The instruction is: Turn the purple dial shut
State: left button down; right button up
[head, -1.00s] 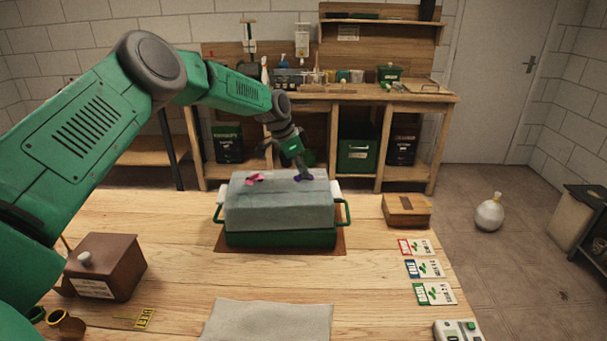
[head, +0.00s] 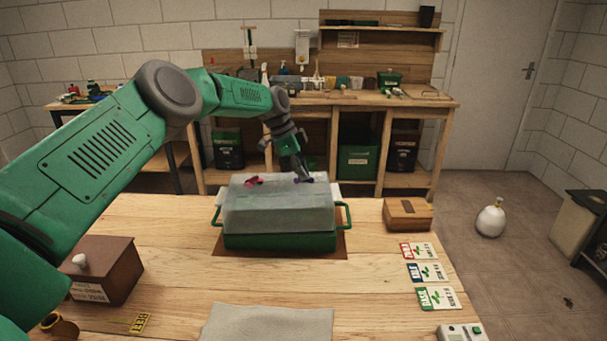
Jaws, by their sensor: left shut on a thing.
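The purple dial (head: 298,181) sits on top of the clear lid (head: 270,207) of the green seedling tray (head: 280,241), toward its right end. A pink dial (head: 254,181) sits on the same lid to the left. My left gripper (head: 304,176) reaches down from the upper left and is shut on the purple dial, partly covering it. The dial's exact angle is too small to tell. My right gripper is not in view.
A brown box (head: 106,266) stands at the left front and a wooden box (head: 408,213) at the right. Seed packets (head: 425,272) lie on the right. A grey cloth (head: 265,324) lies in front. The tabletop between is clear.

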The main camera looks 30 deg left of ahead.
pick_arm(q)
jog(key=shift+s+f, duration=0.1)
jog(key=shift+f, duration=0.1)
jog(key=c, duration=1.7)
grip_release()
jog(key=shift+c, duration=0.2)
jog(key=shift+a+r, duration=0.1)
jog(key=v, duration=1.1)
jog(key=shift+w+a+r, duration=0.25)
jog(key=shift+r, duration=0.1)
